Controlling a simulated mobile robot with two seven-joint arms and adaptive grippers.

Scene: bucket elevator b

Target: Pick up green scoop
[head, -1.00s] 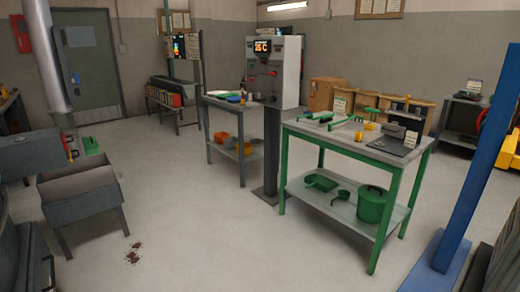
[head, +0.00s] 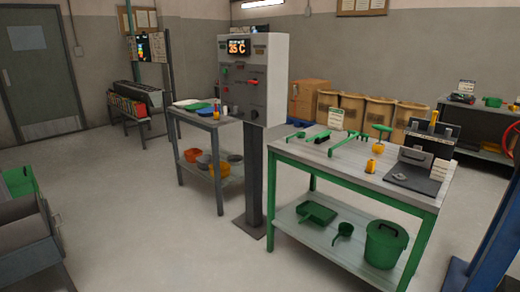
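On the lower shelf of a green-legged table (head: 288,233), a small green scoop-like item (head: 343,230) with a handle lies between a flat green pan (head: 317,212) and a green bucket (head: 385,243). On the tabletop lie more green handled tools, including one at the back left (head: 296,136), a long brush-like one (head: 344,144) and a T-shaped one (head: 381,130). They are too small to tell for certain which is the scoop. Neither of my grippers is in view.
A grey control cabinet (head: 266,77) on a post and a second table (head: 191,112) stand left of the green table. Grey bins (head: 30,240) are at the lower left, a blue post (head: 495,245) at the lower right. The floor between is clear.

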